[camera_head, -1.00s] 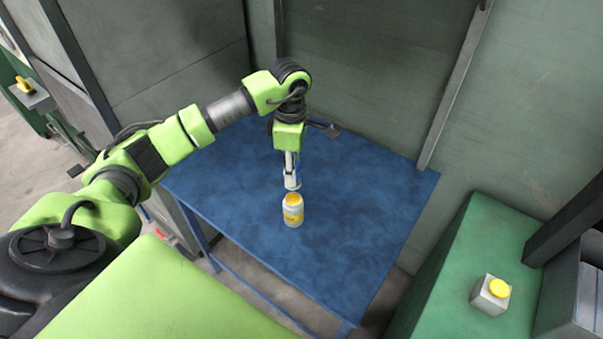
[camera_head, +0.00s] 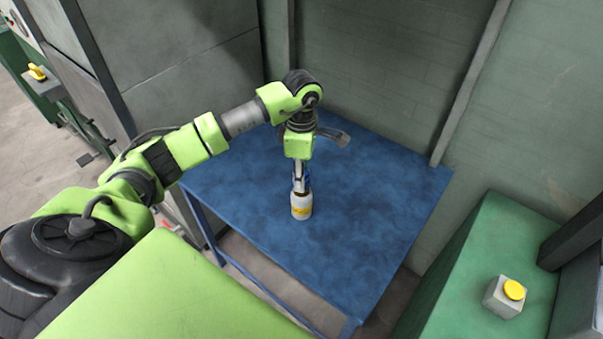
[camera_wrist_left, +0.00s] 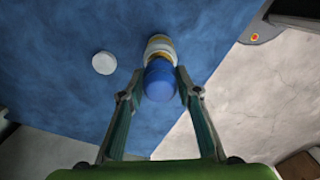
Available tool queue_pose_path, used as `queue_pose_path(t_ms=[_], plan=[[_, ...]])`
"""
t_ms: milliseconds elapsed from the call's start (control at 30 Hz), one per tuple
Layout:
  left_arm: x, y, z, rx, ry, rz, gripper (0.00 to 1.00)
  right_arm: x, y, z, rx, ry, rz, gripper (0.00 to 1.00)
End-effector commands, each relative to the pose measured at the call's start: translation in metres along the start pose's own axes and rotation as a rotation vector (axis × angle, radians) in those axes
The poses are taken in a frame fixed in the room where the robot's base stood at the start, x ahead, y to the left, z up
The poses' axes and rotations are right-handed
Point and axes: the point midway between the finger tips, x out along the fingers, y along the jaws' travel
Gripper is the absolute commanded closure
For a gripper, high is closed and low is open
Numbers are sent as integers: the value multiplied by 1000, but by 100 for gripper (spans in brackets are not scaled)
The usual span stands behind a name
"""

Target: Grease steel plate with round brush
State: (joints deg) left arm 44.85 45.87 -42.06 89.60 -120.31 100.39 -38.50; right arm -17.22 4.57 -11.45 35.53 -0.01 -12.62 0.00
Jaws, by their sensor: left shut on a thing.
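My left gripper (camera_head: 300,178) is shut on the blue brush (camera_wrist_left: 159,80), whose rounded blue end shows between the fingers in the left wrist view. The gripper points down over the blue table. Directly below it stands a white jar with a yellow band (camera_head: 301,206), upright on the table. The jar also shows just beyond the brush in the left wrist view (camera_wrist_left: 160,43). The brush's lower end and the jar's mouth are hidden, so I cannot tell how deep the brush is. I cannot pick out the steel plate with certainty. My right gripper is out of view.
The blue table (camera_head: 350,235) is mostly bare around the jar. A white disc (camera_wrist_left: 104,63) lies beside the jar in the left wrist view. A grey part (camera_head: 336,136) shows behind the gripper. Walls close the back; a box with a yellow button (camera_head: 505,296) stands right.

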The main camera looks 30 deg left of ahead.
Motion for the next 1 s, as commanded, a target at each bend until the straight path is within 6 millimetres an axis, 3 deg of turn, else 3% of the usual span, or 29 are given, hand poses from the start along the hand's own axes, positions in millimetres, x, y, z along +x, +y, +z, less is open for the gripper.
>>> queue_pose_path(t_ms=[1000], plan=[[6, 0, 0, 0, 0, 0, 86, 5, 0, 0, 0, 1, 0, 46]])
